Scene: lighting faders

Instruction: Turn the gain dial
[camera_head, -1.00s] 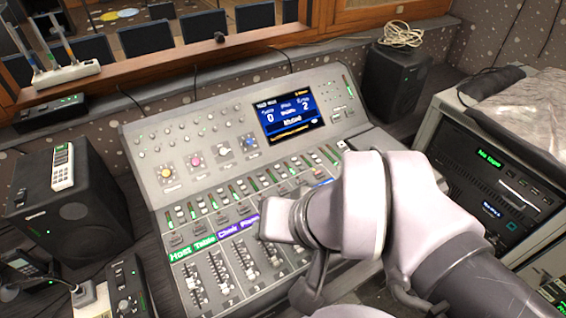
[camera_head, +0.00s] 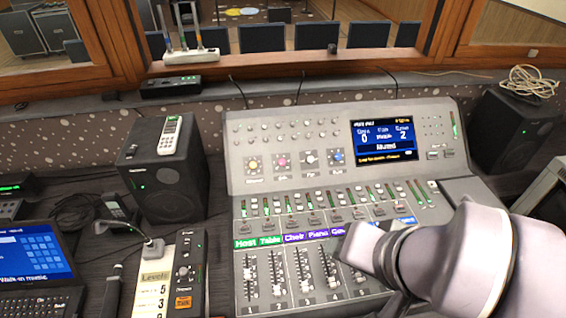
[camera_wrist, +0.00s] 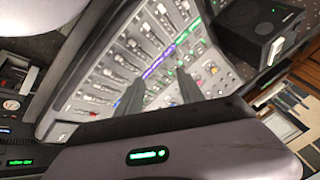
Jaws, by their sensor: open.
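The mixing console (camera_head: 240,200) stands in front of me. Its upper panel has a row of dials: one yellow-capped (camera_head: 253,164), one pink-capped (camera_head: 282,161), one pale (camera_head: 310,158) and one blue-capped (camera_head: 337,156). The labels under them are too small to read, so I cannot tell which is the gain dial. My gripper (camera_wrist: 160,90) shows two dark fingers apart, with nothing between them, in the wrist view. In the head view my gripper's body covers the lower right faders, below the dial row; its fingertips are not clear there. It is not touching any dial that I can see.
A lit screen (camera_head: 384,140) sits right of the dials. Faders (camera_head: 276,275) fill the console's front. A black speaker (camera_head: 165,185) with a white remote (camera_head: 170,135) on it stands to the left; another speaker (camera_head: 515,130) is at right. A laptop (camera_head: 38,255) lies far left.

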